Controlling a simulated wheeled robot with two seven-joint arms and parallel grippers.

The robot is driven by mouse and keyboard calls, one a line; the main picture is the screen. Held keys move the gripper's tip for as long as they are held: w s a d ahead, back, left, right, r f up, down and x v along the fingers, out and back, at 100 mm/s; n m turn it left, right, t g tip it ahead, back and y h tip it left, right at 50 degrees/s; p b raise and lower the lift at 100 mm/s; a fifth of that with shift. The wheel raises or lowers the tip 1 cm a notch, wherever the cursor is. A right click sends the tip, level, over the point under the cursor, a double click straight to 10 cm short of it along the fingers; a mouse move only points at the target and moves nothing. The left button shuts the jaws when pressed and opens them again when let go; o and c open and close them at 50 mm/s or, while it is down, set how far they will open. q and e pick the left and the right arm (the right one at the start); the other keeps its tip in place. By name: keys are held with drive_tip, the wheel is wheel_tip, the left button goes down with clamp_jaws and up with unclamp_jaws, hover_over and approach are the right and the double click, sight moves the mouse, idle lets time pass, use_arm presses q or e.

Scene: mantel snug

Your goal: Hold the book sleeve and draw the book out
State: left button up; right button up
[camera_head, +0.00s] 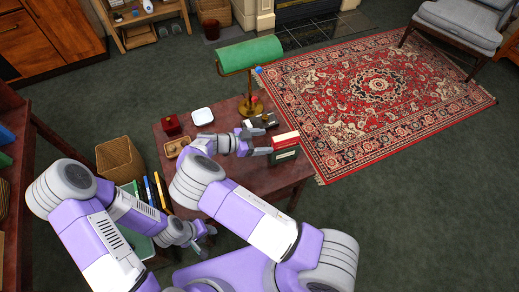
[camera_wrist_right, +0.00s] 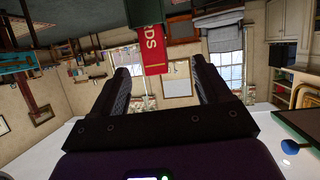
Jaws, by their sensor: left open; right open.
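A red book (camera_head: 285,139) stands in a dark green sleeve (camera_head: 286,156) near the right edge of the brown table (camera_head: 285,176). The red part shows above the sleeve. My right gripper (camera_head: 264,141) is open just left of the book, its fingers pointing at it. In the right wrist view, the red book (camera_wrist_right: 153,48) with pale lettering appears between and beyond the two open fingers; no contact is visible. My left gripper (camera_head: 208,239) is open and empty, low near the table's front left, away from the book and sleeve.
A green-shaded lamp (camera_head: 250,54) stands at the table's back. A red box (camera_head: 171,125), a white dish (camera_head: 202,116) and a wooden tray (camera_head: 176,147) sit at the back left. The table front right is clear.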

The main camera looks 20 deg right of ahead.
sight(278, 152)
drive_tip(key=f+b, duration=0.6)
drive_tip(key=f, duration=0.1)
drive_tip(key=shift+s+f+b, duration=0.1)
drive_tip(key=shift+s+b, duration=0.25)
drive_tip(key=shift+s, duration=0.05)
drive_tip(key=shift+f+b, duration=0.5)
use_arm(q)
wheel_tip(278, 152, down, 10)
drive_tip(key=b, duration=0.1)
drive_tip(key=shift+s+b, duration=0.3)
drive_tip(key=shift+b, duration=0.05)
use_arm(e)
drive_tip(key=shift+x, duration=3.7)
drive_tip(key=shift+r, duration=0.1)
drive_tip(key=shift+c, duration=0.4)
drive_tip(key=c, duration=1)
drive_tip(key=o, duration=1.2)
drive_tip(key=shift+c, duration=0.2)
drive_tip(key=c, duration=1.2)
